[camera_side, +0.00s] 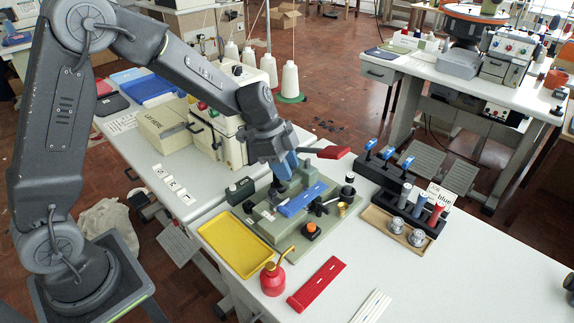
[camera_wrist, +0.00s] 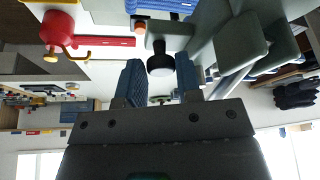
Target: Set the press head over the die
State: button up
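The press (camera_side: 268,225) stands on the table as a grey-green base, with a blue strip (camera_side: 302,199) lying on it. My gripper (camera_side: 286,167) is over the back of the press in the side view and hides part of it. In the wrist view my gripper (camera_wrist: 159,68) has its two blue ridged fingers well apart. A black round knob (camera_wrist: 160,64) shows between the fingertips, with no clear contact. Grey-green press parts (camera_wrist: 240,42) are close beside the right finger. The die and the exact position of the press head over it cannot be made out.
A red lever-like piece (camera_side: 333,152) juts out right of my gripper. A yellow tray (camera_side: 247,243), red oil can (camera_side: 274,278) and red strip (camera_side: 317,284) lie in front. A black rack (camera_side: 405,207) with blue-topped tools and spools stands right.

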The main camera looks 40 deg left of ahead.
jog(key=shift+o, duration=0.6)
jog(key=shift+a+r, duration=0.15)
jog(key=shift+r, duration=0.15)
jog(key=v, duration=1.3)
jog(key=shift+s+a, duration=0.1)
jog(key=shift+s, duration=0.1)
jog(key=s+d+r+n+t+y, duration=0.1)
jog(key=s+n+t+y, duration=0.1)
jog(key=s+n, duration=0.5)
jog(key=s+d+r+n+t+y, duration=0.1)
jog(key=s+n, duration=0.5)
jog(key=s, duration=0.9)
jog(key=shift+s+r+n+t+y, duration=0.25)
jog(key=shift+n+t+y, duration=0.15)
jog(key=shift+t+y, duration=0.1)
